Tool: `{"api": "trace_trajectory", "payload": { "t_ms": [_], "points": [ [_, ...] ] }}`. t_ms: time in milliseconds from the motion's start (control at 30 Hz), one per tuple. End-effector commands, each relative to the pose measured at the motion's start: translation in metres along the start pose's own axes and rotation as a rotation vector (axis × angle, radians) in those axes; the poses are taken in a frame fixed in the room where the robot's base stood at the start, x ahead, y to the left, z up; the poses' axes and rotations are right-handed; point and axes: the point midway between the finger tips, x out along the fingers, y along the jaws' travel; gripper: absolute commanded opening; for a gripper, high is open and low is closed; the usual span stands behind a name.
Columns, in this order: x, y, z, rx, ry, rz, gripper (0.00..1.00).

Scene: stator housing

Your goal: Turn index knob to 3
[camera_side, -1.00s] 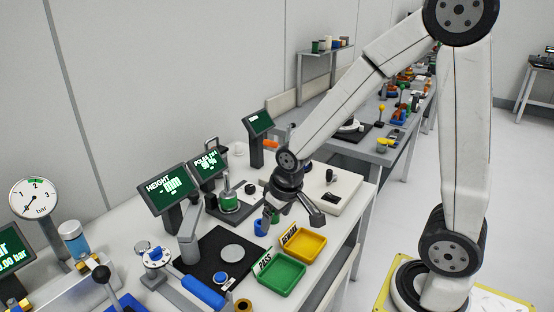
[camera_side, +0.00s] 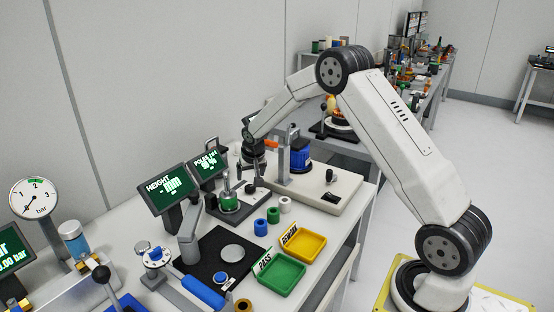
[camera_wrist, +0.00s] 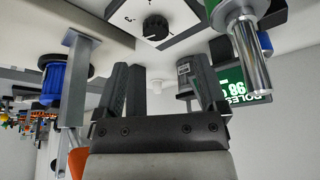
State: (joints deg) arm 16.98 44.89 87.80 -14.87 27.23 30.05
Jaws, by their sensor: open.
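The index knob (camera_wrist: 156,27) is black and round, on a white dial plate (camera_wrist: 186,18) with dark marks, at the top of the wrist view. One numeral shows at the plate's left, but which mark the knob points at cannot be read. My gripper (camera_wrist: 165,75) is open, with nothing between its fingers. The knob shows beyond the fingertips, apart from them. In the side view my gripper (camera_side: 252,172) points down over the pole tester's area, beside the green coil (camera_side: 229,199). There the fingers partly hide the knob.
A metal cylinder (camera_wrist: 248,50) stands close on the wrist view's right, near the poles display (camera_wrist: 245,85). A grey post (camera_wrist: 73,85) and a blue stator (camera_side: 300,155) stand on the other side. Small spools (camera_side: 273,214) and green and yellow trays (camera_side: 304,243) lie toward the front.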

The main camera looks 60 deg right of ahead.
Motion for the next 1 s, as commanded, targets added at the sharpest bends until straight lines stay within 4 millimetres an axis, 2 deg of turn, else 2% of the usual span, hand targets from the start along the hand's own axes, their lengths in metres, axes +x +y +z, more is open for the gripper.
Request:
{"api": "trace_trajectory", "payload": {
  "t_ms": [200,567,767,1000],
  "points": [
    [0.012,0.007,-0.012,0.033,0.010,0.012,0.91],
    [0.016,0.007,-0.012,0.034,0.010,0.012,0.91],
    [0.030,0.007,-0.012,0.034,0.010,0.012,0.91],
    [0.055,0.007,-0.012,0.034,0.009,0.012,0.91]
  ]
}}
